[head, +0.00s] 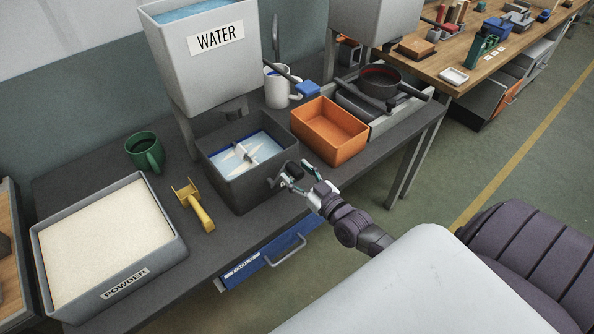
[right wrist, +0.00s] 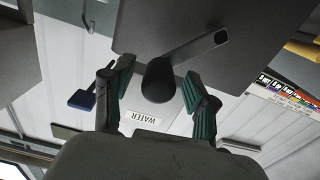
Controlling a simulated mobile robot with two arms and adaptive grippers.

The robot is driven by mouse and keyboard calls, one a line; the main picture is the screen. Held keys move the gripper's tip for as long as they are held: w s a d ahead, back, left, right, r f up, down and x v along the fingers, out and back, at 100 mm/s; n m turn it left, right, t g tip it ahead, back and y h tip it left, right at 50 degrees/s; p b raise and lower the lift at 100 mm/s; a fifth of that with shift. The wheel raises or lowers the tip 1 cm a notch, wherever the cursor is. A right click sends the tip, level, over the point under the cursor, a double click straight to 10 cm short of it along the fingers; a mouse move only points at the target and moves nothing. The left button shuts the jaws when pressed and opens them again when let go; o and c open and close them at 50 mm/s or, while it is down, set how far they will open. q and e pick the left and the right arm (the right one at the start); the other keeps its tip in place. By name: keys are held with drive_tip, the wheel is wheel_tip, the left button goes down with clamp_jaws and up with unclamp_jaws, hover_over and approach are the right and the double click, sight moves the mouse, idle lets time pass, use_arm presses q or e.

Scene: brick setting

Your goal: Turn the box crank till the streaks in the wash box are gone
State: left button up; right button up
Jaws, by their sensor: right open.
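The dark grey wash box (head: 262,188) stands near the table's front edge in the head view, with blue liquid (head: 229,158) and a white paddle inside. Pale patches show in the liquid; I cannot clearly separate streaks from paddle. The black crank (head: 278,180) is on the box's right side. In the right wrist view, the crank arm (right wrist: 195,58) runs from upper right down to a rounded knob (right wrist: 159,80). My right gripper (head: 302,180) is open at the crank; in the wrist view its fingers (right wrist: 157,100) lie either side of the knob. Contact cannot be told. My left gripper is out of view.
An orange tray (head: 349,146) stands close right of the box. The WATER tank (head: 205,75) is above and behind it. A blue drawer (head: 270,262) is below.

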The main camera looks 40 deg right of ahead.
drive_tip(key=shift+w+f, duration=0.1)
drive_tip(key=shift+w, duration=0.15)
drive_tip(key=shift+c, duration=0.2)
clamp_jaws()
